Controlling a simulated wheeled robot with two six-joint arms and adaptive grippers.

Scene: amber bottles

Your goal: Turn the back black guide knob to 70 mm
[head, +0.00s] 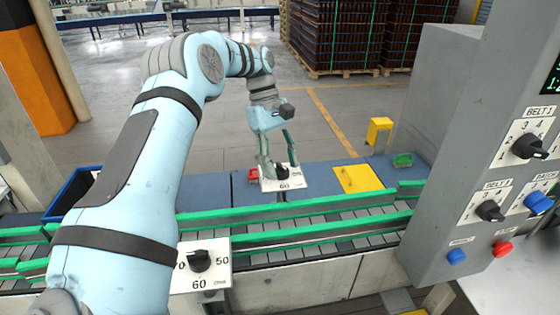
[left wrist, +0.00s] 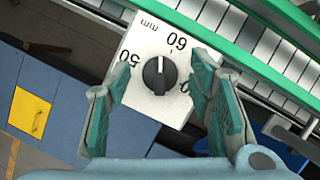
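The back black guide knob (head: 284,173) sits on a white scale plate (head: 297,184) beyond the conveyor. The left wrist view shows this knob (left wrist: 159,75) on its plate (left wrist: 140,98), with 50, 60 and a partly hidden number at the right. The knob's pale mark points close to 60, slightly on the 50 side. My left gripper (head: 279,165) is over the plate, its fingers open on either side of the knob. In the left wrist view the gripper (left wrist: 163,77) shows gaps between both fingers and the knob. My right gripper is out of view.
A front black knob (head: 200,261) on a similar plate stands nearer. Green guide rails (head: 330,222) run along the conveyor between the two. A grey control panel (head: 455,150) with knobs and buttons stands at right. A yellow panel (head: 358,179) lies right of the back plate.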

